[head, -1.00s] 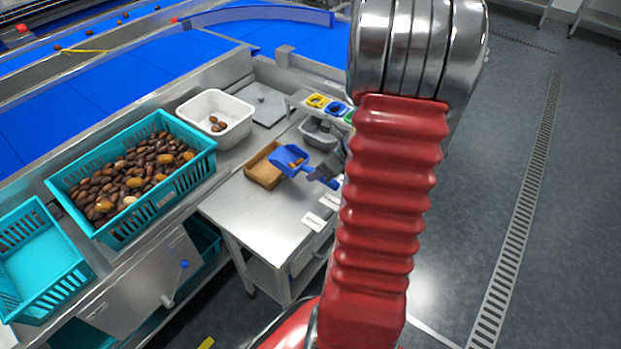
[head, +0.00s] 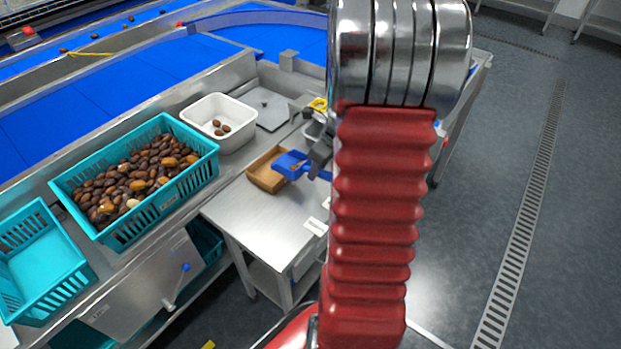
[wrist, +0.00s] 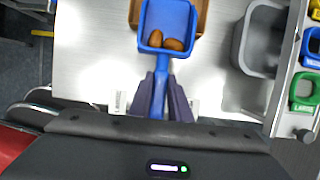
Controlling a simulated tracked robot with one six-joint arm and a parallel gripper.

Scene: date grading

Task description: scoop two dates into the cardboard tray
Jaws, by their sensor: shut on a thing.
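My gripper (wrist: 161,97) is shut on the handle of a blue scoop (wrist: 165,14). Two brown dates (wrist: 166,42) lie in the scoop, at the end of its pan nearest the handle. The brown cardboard tray (wrist: 204,20) shows behind the scoop, which overlaps it and hides most of its inside. In the head view the scoop (head: 290,165) is over the right part of the tray (head: 264,181), on the steel table. My gripper (head: 320,152) is partly hidden there by my arm.
A teal crate (head: 172,199) full of dates and a white bin (head: 236,139) with a few dates stand to the left. A grey container (wrist: 243,44) and coloured holders (wrist: 303,90) are right of the scoop. The steel table (head: 250,222) is clear in front.

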